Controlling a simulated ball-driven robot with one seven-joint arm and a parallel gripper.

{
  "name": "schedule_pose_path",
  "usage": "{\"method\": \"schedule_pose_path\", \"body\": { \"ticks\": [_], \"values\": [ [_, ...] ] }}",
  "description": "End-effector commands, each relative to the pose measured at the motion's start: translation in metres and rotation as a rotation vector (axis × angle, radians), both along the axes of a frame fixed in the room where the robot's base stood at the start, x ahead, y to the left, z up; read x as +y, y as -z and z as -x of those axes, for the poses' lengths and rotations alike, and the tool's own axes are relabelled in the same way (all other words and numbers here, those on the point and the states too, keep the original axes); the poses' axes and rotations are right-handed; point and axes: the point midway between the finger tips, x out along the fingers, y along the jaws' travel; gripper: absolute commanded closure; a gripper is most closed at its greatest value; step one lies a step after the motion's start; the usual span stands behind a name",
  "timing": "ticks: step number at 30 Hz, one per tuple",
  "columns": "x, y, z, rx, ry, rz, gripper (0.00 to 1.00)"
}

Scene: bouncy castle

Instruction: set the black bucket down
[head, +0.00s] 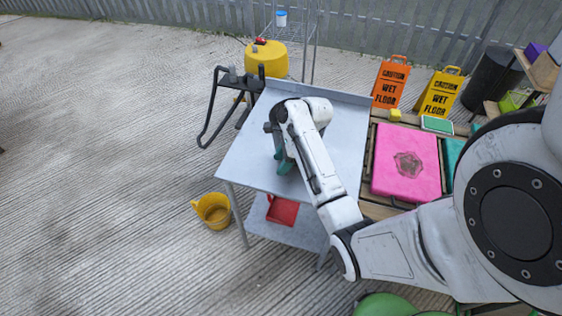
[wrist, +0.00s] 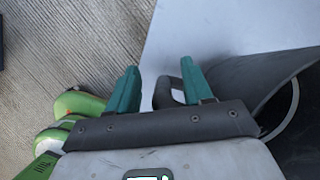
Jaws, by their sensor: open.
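The black bucket (wrist: 245,80) is at the right of the wrist view, dark grey-black, partly cut off by the frame edge. Its loop handle (wrist: 164,90) sticks out between my gripper's teal fingers (wrist: 160,78), nearer the right one. The fingers are apart and open around the handle. In the head view my gripper (head: 284,164) points down over the grey metal table (head: 250,165). There the bucket is hidden behind my arm or too unclear to make out. In the wrist view the pale tabletop lies behind the fingers.
A yellow bucket (head: 213,211) stands on the ground left of the table. A red container (head: 282,210) sits on the lower shelf. A pink case (head: 406,160) lies on the bench at right. Black frame handles (head: 215,105) and a yellow drum (head: 267,60) stand behind.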

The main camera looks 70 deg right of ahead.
Motion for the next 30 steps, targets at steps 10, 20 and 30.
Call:
{"method": "schedule_pose_path", "body": {
  "ticks": [10,20,30],
  "values": [
    [-0.012,-0.062,0.022,-0.005,0.001,0.004,0.50],
    [-0.019,-0.104,0.038,0.000,0.000,0.000,0.50],
    [0.030,-0.084,0.029,0.001,-0.274,0.087,0.50]
  ]
}}
